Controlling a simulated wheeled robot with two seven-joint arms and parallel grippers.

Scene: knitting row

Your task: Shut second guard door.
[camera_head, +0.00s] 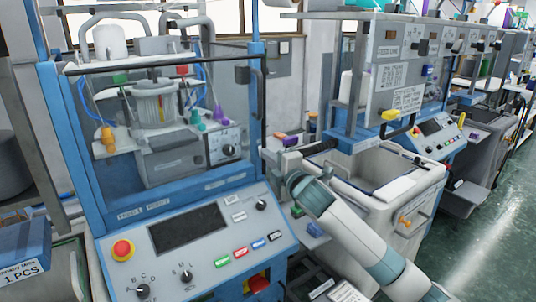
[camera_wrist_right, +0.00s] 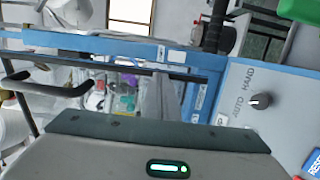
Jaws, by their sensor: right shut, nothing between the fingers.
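In the head view, a clear guard door with a dark top rail (camera_head: 160,63) stands in front of the blue-framed machine at the left. A dark upright handle (camera_head: 259,95) is at its right edge. I cannot tell whether the door is fully shut, or which door counts as second. My right gripper (camera_head: 277,158) is shut and empty, beside the machine's right post and below the handle; no contact is clear. In the right wrist view, a black bar handle (camera_wrist_right: 45,86) shows at the left, beyond the gripper body; the fingertips are not distinct. My left gripper is not in view.
A control panel (camera_head: 190,235) with a red stop button (camera_head: 123,250) lies below the door. More machines (camera_head: 400,70) line the row behind. Green floor (camera_head: 480,240) is clear at the right.

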